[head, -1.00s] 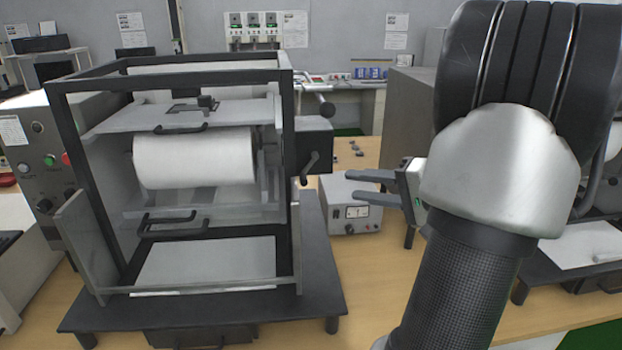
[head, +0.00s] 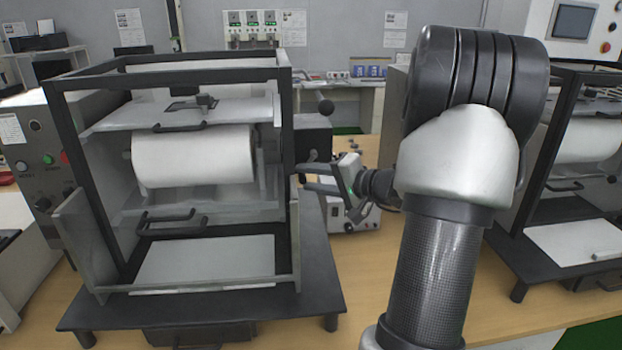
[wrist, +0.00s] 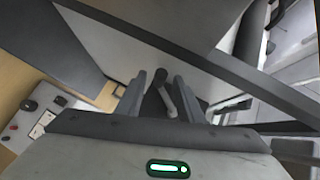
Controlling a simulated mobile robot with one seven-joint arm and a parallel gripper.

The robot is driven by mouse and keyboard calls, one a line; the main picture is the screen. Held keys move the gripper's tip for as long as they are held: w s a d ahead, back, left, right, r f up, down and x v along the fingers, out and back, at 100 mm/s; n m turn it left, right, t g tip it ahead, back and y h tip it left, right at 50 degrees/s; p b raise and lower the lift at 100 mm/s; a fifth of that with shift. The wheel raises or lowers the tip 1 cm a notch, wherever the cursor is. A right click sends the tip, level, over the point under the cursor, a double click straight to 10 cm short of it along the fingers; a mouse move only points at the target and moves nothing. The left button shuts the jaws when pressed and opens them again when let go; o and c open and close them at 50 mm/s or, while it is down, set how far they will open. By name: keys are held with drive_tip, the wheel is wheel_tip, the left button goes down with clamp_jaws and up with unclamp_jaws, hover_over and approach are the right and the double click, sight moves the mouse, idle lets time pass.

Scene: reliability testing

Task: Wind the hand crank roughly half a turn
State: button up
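The hand crank (wrist: 167,96) is a small dark grey lever with a round hub, seen in the wrist view between my fingers. It sits on the side of the machine; in the head view it is largely hidden behind my gripper. My gripper (head: 301,177) is at the right side of the machine, beside the dark box (head: 313,138) that carries the crank. In the wrist view my gripper (wrist: 160,78) has its two fingers apart, one on each side of the crank handle, with visible gaps. I cannot tell how deep the handle sits between them.
The machine has a black frame (head: 285,180) around a white roll (head: 195,158). A grey instrument box (head: 365,222) is on the wooden table behind my gripper. A second similar machine (head: 590,150) stands at the right.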

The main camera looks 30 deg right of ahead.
clamp_jaws()
drive_tip(key=m+t+b, duration=0.1)
drive_tip(key=b, duration=0.1)
drive_tip(key=a+m+y+b, duration=0.1)
drive_tip(key=b, duration=0.2)
drive_tip(key=shift+w+r+t+b, duration=0.2)
drive_tip(key=shift+r+t+b, duration=0.1)
drive_tip(key=shift+t, duration=0.1)
unclamp_jaws()
drive_tip(key=shift+s, duration=0.1)
drive_tip(key=f+v, duration=0.1)
drive_tip(key=v, duration=1.6)
drive_tip(key=shift+d+r+p, duration=0.25)
drive_tip(key=shift+r+p, duration=0.1)
drive_tip(key=shift+p, duration=0.1)
drive_tip(key=shift+s, duration=0.1)
